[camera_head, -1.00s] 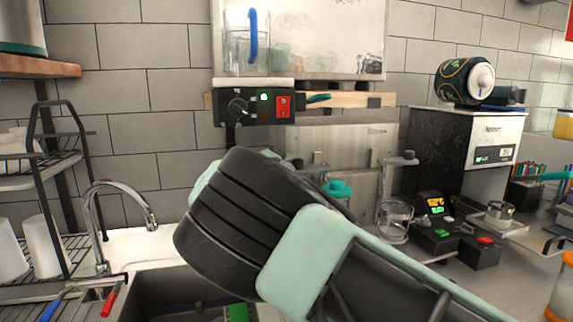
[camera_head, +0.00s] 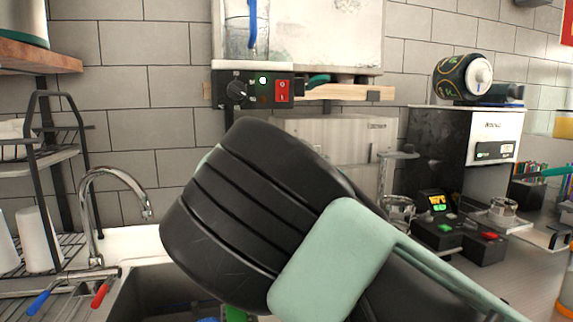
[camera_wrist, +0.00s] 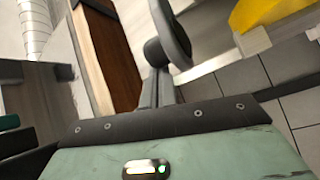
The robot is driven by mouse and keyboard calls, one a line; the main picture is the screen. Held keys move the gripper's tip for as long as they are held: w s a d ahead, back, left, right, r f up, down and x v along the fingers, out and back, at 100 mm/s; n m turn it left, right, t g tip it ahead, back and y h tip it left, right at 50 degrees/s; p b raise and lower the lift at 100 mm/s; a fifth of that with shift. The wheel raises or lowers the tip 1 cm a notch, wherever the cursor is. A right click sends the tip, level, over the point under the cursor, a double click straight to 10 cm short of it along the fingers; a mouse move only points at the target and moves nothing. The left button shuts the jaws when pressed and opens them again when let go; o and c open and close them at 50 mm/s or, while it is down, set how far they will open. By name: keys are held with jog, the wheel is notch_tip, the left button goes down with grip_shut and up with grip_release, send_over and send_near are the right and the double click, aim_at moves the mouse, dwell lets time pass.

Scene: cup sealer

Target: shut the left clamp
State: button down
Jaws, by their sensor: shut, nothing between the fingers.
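I cannot make out the left clamp in either view; my dark ribbed and mint-green arm covers the middle of the head view. My gripper (camera_wrist: 168,45) shows in the wrist view as dark parts rising from the mint-green wrist body. It is shut with nothing held, and hidden behind my arm in the head view. Just right of my arm stands a thin metal post with a grey top (camera_head: 399,155); I cannot tell if it is a clamp. A black control box (camera_head: 252,90) with a knob, green light and red switch is above my arm.
A sink (camera_head: 140,295) with a chrome faucet (camera_head: 115,185) is at lower left, beside a dish rack (camera_head: 45,150). A clear cup (camera_head: 398,208), a small black device (camera_head: 440,225) and a large machine (camera_head: 465,140) stand right. The wrist view shows a yellow item (camera_wrist: 262,12).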

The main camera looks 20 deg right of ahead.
jog(key=s+d+n+t+y+b, duration=0.1)
jog(key=s+d+n+y+b, duration=0.1)
jog(key=y+b, duration=0.4)
jog(key=s+d+n+t+y+b, duration=0.1)
jog(key=s+d+n+y+b, duration=0.2)
jog(key=b, duration=1.1)
jog(key=s+d+n+t+y+b, duration=0.2)
jog(key=n+y+b, duration=0.4)
jog(key=b, duration=0.5)
jog(key=shift+s+d+y, duration=0.3)
jog(key=shift+s+y, duration=0.1)
jog(key=shift+y, duration=0.3)
jog(key=shift+s+d+y, duration=0.25)
jog(key=shift+s+y, duration=0.15)
jog(key=shift+y, duration=0.3)
jog(key=shift+s+d+f+p, duration=0.1)
jog(key=shift+d+p, duration=0.15)
jog(key=shift+d, duration=0.25)
jog(key=shift+s+d+f+p, duration=0.1)
jog(key=shift+d+p, duration=0.15)
jog(key=shift+d, duration=0.25)
jog(key=shift+d, duration=0.25)
